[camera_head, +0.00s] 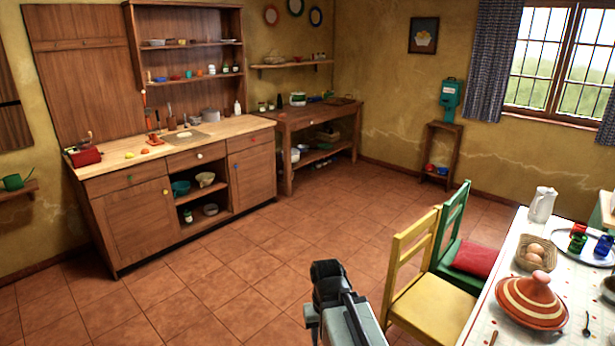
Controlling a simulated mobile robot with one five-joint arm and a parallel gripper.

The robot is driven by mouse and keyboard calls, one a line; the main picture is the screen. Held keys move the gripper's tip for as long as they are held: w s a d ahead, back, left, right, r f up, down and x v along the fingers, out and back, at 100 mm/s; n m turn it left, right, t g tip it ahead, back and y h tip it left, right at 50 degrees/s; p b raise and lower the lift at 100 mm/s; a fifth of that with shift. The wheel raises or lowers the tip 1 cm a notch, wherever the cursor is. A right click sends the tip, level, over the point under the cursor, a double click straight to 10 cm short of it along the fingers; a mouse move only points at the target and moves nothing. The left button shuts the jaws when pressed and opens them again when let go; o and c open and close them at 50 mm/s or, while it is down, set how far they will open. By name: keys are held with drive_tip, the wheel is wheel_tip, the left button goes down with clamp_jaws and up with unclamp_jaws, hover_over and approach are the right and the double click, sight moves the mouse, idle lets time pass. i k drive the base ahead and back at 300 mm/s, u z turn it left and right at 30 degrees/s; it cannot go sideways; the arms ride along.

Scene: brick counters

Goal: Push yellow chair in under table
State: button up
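The yellow chair (434,306) stands at the left side of the table (489,312), at the lower right of the view. Its backrest is toward the left and its seat faces the table. The seat's right edge meets the table's edge in the picture; how far it reaches under is hidden. Part of my arm shows at the bottom centre, left of the yellow chair and apart from it. I cannot make out fingertips there, so my gripper's opening does not show.
A green chair (454,226) with a red cushion (476,258) stands just behind the yellow one. The table bears a tagine (532,300), an egg basket (535,253) and a white pitcher (542,204). Tiled floor (230,290) is clear between the chairs and the wooden counter (195,178).

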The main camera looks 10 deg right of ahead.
sight(433, 311)
drive_tip(key=u, duration=0.1)
drive_tip(key=i, duration=3.15)
drive_tip(key=u, duration=0.3)
